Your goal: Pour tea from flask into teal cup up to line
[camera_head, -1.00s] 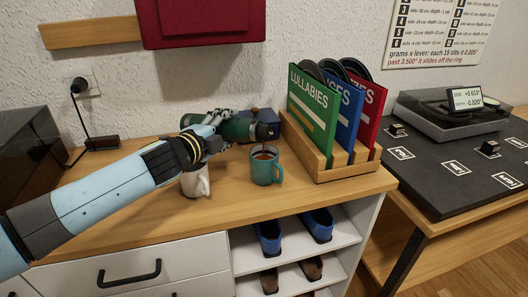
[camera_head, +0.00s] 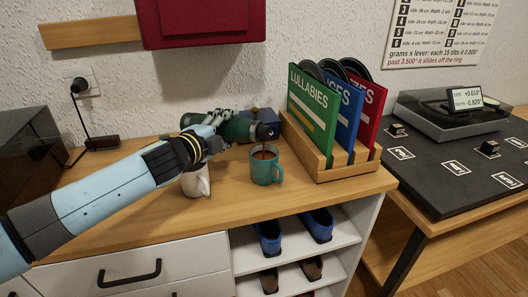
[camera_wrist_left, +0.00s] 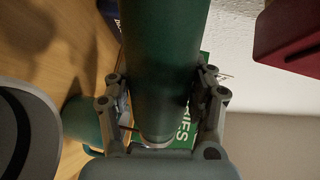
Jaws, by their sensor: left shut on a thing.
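My left gripper (camera_head: 220,130) is shut on the green flask (camera_head: 238,130) and holds it tilted nearly on its side, its dark mouth over the teal cup. The flask also fills the middle of the left wrist view (camera_wrist_left: 160,60). The teal cup (camera_head: 264,173) stands upright on the wooden top with its handle to the right. A thin dark stream of tea falls from the flask mouth into it, and brown tea shows inside. The line on the cup cannot be made out. My right gripper is not in view.
A white mug (camera_head: 195,182) stands left of the teal cup, beneath my left gripper. A wooden rack (camera_head: 325,165) with record sleeves is close on the right. A dark blue object (camera_head: 262,115) sits behind the flask. The cabinet's front edge is bare.

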